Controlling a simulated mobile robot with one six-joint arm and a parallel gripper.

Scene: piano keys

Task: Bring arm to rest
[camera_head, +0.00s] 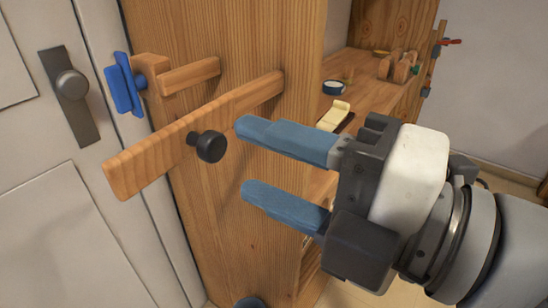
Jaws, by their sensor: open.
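My gripper (243,157) reaches in from the right with its two blue fingers pointing left. The fingers are apart and nothing shows between them. It is in front of the right part of the wooden cabinet side panel (240,225). The fingertips are to the right of a black round knob (211,146) on a wooden bar. Whether the upper finger touches anything behind it I cannot tell, but a gap shows between it and the knob. The gripper body hides part of the shelf behind it.
The wooden bar (140,170) sticks out from the panel, with a shorter wooden piece and a blue clamp-like part (124,84) above. A grey door with a knob (71,84) is at left. A wooden shelf (362,68) behind holds a dark round item (335,88) and cream blocks (333,116).

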